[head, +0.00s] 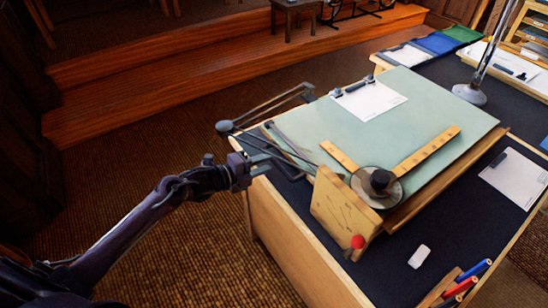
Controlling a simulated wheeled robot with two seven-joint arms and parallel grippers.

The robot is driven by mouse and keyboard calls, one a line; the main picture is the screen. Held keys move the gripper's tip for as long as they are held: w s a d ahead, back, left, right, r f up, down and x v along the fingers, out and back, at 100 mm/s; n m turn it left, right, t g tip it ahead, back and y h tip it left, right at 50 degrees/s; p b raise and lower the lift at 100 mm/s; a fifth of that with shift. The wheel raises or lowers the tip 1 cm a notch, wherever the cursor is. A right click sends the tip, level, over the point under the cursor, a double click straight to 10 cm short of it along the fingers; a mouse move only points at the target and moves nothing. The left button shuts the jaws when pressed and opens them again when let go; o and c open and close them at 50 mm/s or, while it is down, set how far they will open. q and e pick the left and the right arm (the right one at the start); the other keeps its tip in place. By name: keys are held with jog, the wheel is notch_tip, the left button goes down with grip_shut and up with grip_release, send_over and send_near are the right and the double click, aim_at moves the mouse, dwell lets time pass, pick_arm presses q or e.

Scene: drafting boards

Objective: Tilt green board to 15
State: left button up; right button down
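The pale green board (430,105) lies on a dark-topped wooden desk, its tilt looking slight; I cannot read the angle. A wooden plate (330,206) with dark fanned lines stands at its near left corner, with a red ball knob (357,242) low on it. A dark round drafting head (378,184) with two wooden rulers (427,150) rests on the board, joined to grey linkage bars (270,105). My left gripper (262,164) is at the board's left edge, beside the bars, away from the red knob. Its fingers are too small and dark to read. My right gripper is out of view.
A clipped white sheet (372,100) lies on the board. A white eraser (419,256), pens (466,284) and another sheet (518,180) are on the desk's near and right parts. A lamp base (469,94) stands behind. Carpet (170,250) is clear on the left.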

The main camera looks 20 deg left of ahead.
aim_at(273, 161)
pick_arm(q)
jog(key=x, duration=0.4)
jog(key=shift+a, duration=0.1)
grip_shut()
